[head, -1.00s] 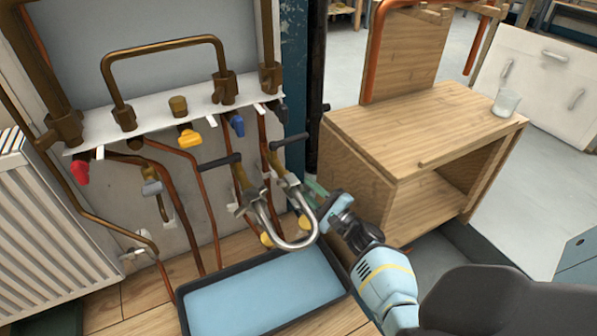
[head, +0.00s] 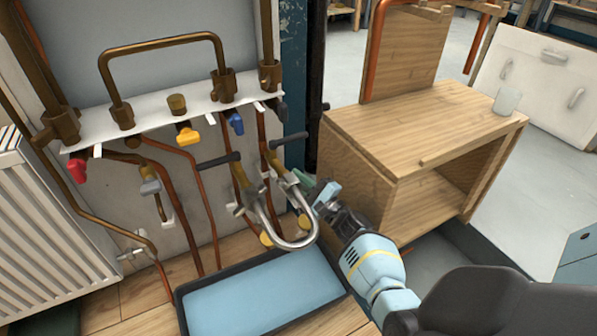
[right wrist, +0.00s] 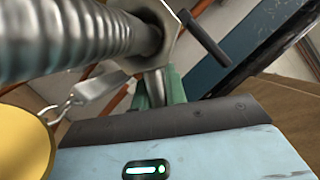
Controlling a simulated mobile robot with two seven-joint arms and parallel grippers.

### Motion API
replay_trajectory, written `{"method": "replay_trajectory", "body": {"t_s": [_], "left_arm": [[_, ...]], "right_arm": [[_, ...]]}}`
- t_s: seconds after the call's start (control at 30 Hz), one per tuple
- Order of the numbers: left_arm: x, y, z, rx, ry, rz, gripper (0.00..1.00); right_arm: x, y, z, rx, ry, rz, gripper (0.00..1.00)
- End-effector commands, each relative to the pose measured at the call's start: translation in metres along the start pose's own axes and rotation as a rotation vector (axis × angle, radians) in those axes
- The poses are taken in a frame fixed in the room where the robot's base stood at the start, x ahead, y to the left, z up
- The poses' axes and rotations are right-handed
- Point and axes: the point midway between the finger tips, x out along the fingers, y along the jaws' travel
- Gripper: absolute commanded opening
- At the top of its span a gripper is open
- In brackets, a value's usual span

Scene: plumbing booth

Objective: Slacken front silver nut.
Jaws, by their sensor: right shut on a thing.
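A bent silver braided hose (head: 310,235) hangs in a U between two valve fittings below the white rail. The front silver nut (head: 291,181) is at the hose's right end in the head view. It shows close up in the right wrist view (right wrist: 158,38), with the ribbed hose entering it. My right gripper (head: 309,190) is at this nut, its green fingers (right wrist: 172,88) partly hidden behind my blue gripper body and the hose. It is shut on the nut, though the contact itself is mostly hidden. My left gripper is not in view.
Black lever handles (head: 288,141) stick out above the hose ends. Yellow tags (head: 266,240) hang by the hose. A black-rimmed blue tray (head: 262,290) lies below. A wooden cabinet (head: 420,130) stands close on the right, and a white radiator (head: 40,235) stands at the left.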

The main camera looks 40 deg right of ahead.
Motion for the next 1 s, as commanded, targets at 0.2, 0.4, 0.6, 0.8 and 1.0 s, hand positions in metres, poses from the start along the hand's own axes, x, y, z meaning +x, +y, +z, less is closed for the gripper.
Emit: {"method": "replay_trajectory", "body": {"t_s": [0.2, 0.4, 0.6, 0.8, 1.0], "left_arm": [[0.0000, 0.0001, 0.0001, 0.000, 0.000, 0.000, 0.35], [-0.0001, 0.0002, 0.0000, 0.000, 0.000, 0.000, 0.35], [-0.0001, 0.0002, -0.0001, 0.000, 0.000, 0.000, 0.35], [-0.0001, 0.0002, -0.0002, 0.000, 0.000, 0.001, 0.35], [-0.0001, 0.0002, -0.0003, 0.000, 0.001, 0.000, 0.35]], "right_arm": [[0.0005, -0.0072, 0.0011, -0.146, -0.003, 0.061, 0.00], [0.0008, -0.0105, 0.0015, -0.224, -0.002, 0.093, 0.00], [0.0010, -0.0105, 0.0017, -0.224, -0.002, 0.093, 0.00], [0.0010, -0.0105, 0.0017, -0.223, -0.002, 0.092, 0.23], [0.0009, -0.0102, 0.0015, -0.219, -0.002, 0.091, 0.23]]}}
